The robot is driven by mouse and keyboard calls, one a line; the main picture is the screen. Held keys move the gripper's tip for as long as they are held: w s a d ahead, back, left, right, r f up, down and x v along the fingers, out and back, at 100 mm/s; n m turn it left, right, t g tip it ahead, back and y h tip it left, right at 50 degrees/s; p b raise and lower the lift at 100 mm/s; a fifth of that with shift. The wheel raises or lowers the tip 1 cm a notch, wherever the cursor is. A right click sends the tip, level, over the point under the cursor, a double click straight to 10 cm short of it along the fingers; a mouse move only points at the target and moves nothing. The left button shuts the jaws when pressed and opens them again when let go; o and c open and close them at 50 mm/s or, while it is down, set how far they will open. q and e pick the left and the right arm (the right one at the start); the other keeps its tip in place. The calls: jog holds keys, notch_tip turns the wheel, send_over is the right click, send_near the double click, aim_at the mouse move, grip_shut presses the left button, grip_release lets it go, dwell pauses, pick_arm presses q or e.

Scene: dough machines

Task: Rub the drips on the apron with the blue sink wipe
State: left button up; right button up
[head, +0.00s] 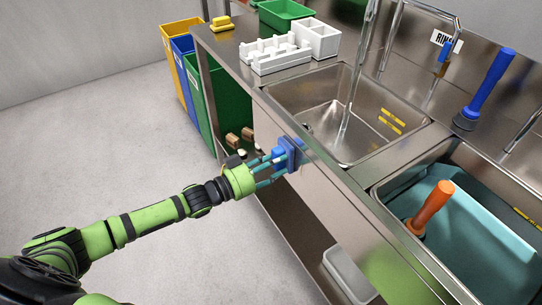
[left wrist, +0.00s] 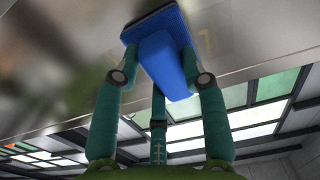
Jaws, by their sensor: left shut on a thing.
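My left gripper (head: 268,167) is shut on the blue sink wipe (head: 290,154), a blue block with a darker pad. The wipe is held up against the steel front apron (head: 321,188) of the sink unit, near its left end. In the left wrist view, the gripper's teal fingers (left wrist: 160,80) close around the wipe's blue grip (left wrist: 164,62), and the pad faces the steel. Faint yellowish marks (left wrist: 206,40) show on the steel just right of the pad. Drips on the apron cannot be made out clearly in the head view. My right gripper is not in view.
The left sink basin (head: 335,105) has a tap over it. The right basin holds a teal tub (head: 465,225) and an orange-handled tool (head: 432,205). Coloured bins (head: 200,95) stand left; the floor (head: 110,150) is clear.

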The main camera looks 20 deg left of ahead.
pick_arm(q)
jog(key=shift+s+d+r+p, duration=0.25)
jog(key=shift+s+d+p, duration=0.55)
jog(key=shift+d+p, duration=0.25)
jog(key=shift+s+d+f, duration=0.15)
jog(key=shift+s+d, duration=0.25)
jog(key=shift+d, duration=0.05)
jog(key=shift+s+d+p, duration=0.55)
jog(key=shift+d+p, duration=0.1)
jog(key=shift+p, duration=0.2)
jog(key=shift+s+d+p, duration=0.3)
jog(key=shift+s+d, duration=0.2)
jog(key=shift+d, duration=0.05)
jog(key=shift+a+f, duration=0.1)
jog(key=shift+p+v, duration=1.2)
jog(key=shift+v, duration=1.75)
jog(key=shift+a, duration=0.1)
